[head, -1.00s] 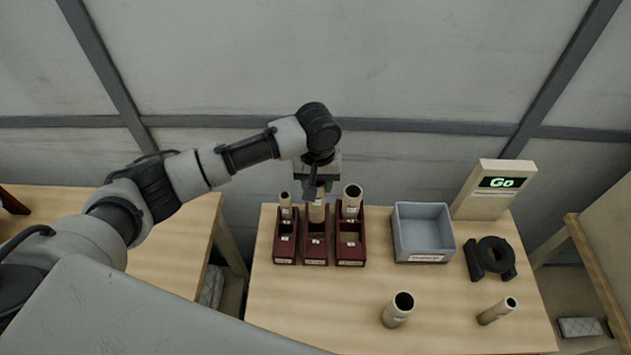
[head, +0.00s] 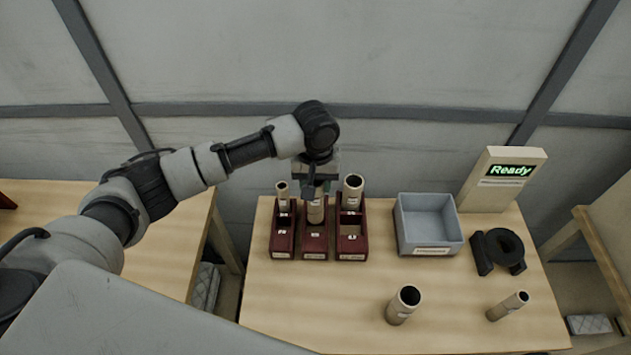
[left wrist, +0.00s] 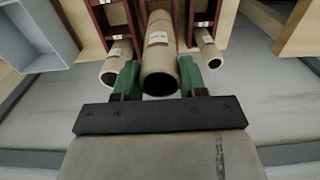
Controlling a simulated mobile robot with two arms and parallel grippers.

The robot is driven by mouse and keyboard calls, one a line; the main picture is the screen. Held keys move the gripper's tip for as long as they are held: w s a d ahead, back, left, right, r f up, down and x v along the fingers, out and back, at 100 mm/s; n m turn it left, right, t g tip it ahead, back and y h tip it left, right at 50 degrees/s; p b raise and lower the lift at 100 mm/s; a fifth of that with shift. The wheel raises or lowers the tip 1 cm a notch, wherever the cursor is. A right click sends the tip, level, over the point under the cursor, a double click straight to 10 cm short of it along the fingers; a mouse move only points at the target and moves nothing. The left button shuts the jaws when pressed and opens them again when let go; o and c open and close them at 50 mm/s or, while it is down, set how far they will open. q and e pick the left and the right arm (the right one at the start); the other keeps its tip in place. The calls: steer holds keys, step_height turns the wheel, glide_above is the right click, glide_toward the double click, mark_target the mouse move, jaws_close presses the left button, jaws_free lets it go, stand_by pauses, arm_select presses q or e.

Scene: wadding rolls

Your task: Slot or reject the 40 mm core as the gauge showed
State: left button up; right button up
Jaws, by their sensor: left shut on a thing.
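My left gripper (head: 316,188) is over the middle of three dark red slotted holders (head: 314,246). It is shut on a tan cardboard core (head: 315,210) with a white label, which stands upright at the back of the middle holder. In the left wrist view the core (left wrist: 159,60) sits between the green fingers (left wrist: 159,80); whether its lower end touches the holder floor is hidden. The gauge's display (head: 511,170) reads "Ready". A grey-blue reject-type bin (head: 429,243) with a label stands right of the holders, empty. My right gripper is not in view.
The front left table is clear.

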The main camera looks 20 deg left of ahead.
mark_target(316, 201)
arm_select(q)
steer(key=shift+f+b, duration=0.8)
steer(key=shift+f, duration=2.9)
steer(key=o, duration=0.8)
step_height(316, 201, up, 10)
steer(key=shift+r+b, duration=0.1)
steer(key=shift+b, duration=0.7)
steer(key=shift+r, duration=0.3)
